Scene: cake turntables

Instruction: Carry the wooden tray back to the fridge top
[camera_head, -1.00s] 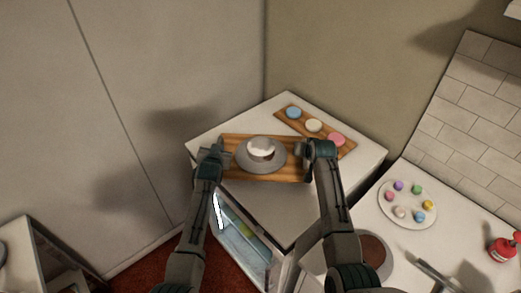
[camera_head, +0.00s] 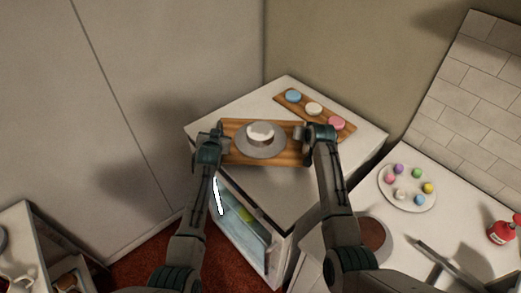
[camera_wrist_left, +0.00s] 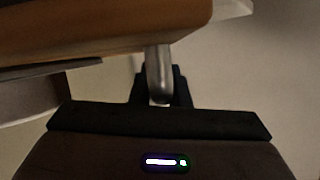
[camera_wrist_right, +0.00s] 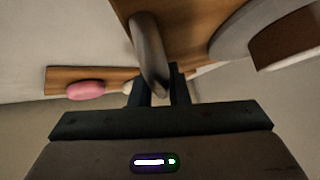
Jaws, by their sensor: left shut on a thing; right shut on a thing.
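The wooden tray (camera_head: 232,154) is over the front part of the white fridge top (camera_head: 285,193) in the head view. It carries a grey turntable (camera_head: 245,149) with a small white-topped cake (camera_head: 261,132) on it. My left gripper (camera_head: 217,133) is shut on the tray's left handle, a metal bar seen in the left wrist view (camera_wrist_left: 158,75). My right gripper (camera_head: 305,133) is shut on the right handle, also a metal bar in the right wrist view (camera_wrist_right: 150,60). I cannot tell whether the tray touches the fridge top.
A wooden board (camera_head: 338,128) with blue, white and pink rounds lies at the back of the fridge top, close behind the tray. The fridge door (camera_head: 240,232) shows lit contents below. On the right counter are a plate (camera_head: 407,203) of coloured balls and a red bottle (camera_head: 503,229).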

